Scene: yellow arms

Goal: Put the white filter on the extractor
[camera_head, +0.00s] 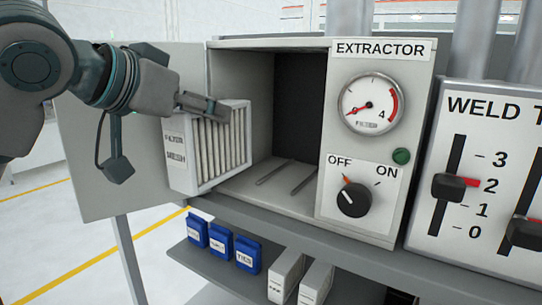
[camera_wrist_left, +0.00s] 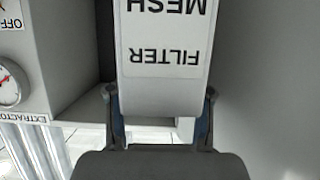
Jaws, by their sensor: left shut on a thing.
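The white filter (camera_head: 221,146) has a pleated face and a side label reading "FILTER MESH". My left gripper (camera_head: 205,106) is shut on it and holds it upright in front of the extractor's open bay. In the left wrist view the filter (camera_wrist_left: 162,92) sits between the two fingers (camera_wrist_left: 160,122), its label upside down. The extractor (camera_head: 376,147) is a grey box with an empty-looking compartment (camera_head: 290,174) at left with two slots or rails on its floor. Its gauge needle points low and its knob is turned toward OFF. My right gripper is not in view.
The extractor's open door (camera_head: 95,165) stands at left, behind my left arm. A lower shelf holds blue boxes (camera_head: 220,243) and white boxes (camera_head: 286,276). A weld panel with sliders (camera_head: 480,180) stands at right.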

